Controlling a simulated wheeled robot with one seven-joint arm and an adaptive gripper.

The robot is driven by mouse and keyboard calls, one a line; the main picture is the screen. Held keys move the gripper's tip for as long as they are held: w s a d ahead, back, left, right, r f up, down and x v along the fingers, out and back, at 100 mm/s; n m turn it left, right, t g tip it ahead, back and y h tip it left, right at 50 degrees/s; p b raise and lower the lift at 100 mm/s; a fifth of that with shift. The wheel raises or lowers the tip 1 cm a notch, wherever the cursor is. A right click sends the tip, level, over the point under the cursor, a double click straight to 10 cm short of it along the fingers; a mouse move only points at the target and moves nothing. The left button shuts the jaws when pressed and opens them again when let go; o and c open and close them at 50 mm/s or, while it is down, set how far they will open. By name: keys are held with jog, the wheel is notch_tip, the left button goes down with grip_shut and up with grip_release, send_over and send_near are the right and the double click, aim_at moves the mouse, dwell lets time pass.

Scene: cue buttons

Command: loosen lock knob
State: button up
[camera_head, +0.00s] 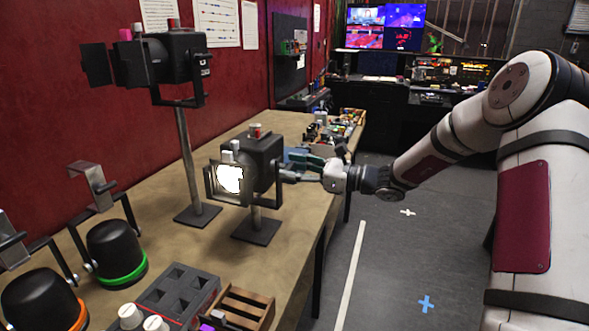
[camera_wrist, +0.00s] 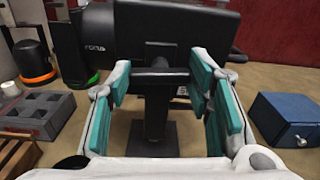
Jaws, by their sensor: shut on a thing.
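The lit black stage lamp (camera_head: 264,155) stands on a short post with a square base on the table. In the wrist view its dark housing (camera_wrist: 180,25) fills the top, with a FOCUS label at left. The lock knob (camera_wrist: 160,76) appears as a dark crossbar in front of the lamp's post. My gripper (camera_head: 293,172) reaches the lamp's right side in the head view, where the knob is hidden.
A taller lamp (camera_head: 172,62) stands behind at left. Black domes with orange and green rims, a grey socketed block (camera_head: 178,292) and a wooden crate (camera_head: 246,306) lie at front left. A blue drawer box (camera_wrist: 285,118) sits right in the wrist view. Floor right of the table is open.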

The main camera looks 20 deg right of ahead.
jog(key=n, duration=0.5)
jog(key=shift+n, duration=0.3)
jog(key=n+b, duration=0.1)
jog(key=n, duration=0.4)
jog(key=shift+f+n, duration=0.1)
jog(key=shift+n, duration=0.2)
jog(key=n+b, duration=0.2)
jog(key=n, duration=0.3)
jog(key=shift+f+b, duration=0.1)
jog(key=shift+b, duration=0.3)
jog(key=n+b, duration=0.4)
jog(key=n, duration=0.1)
jog(key=shift+s, duration=0.1)
jog(key=o, duration=1.2)
jog(key=shift+c, duration=0.2)
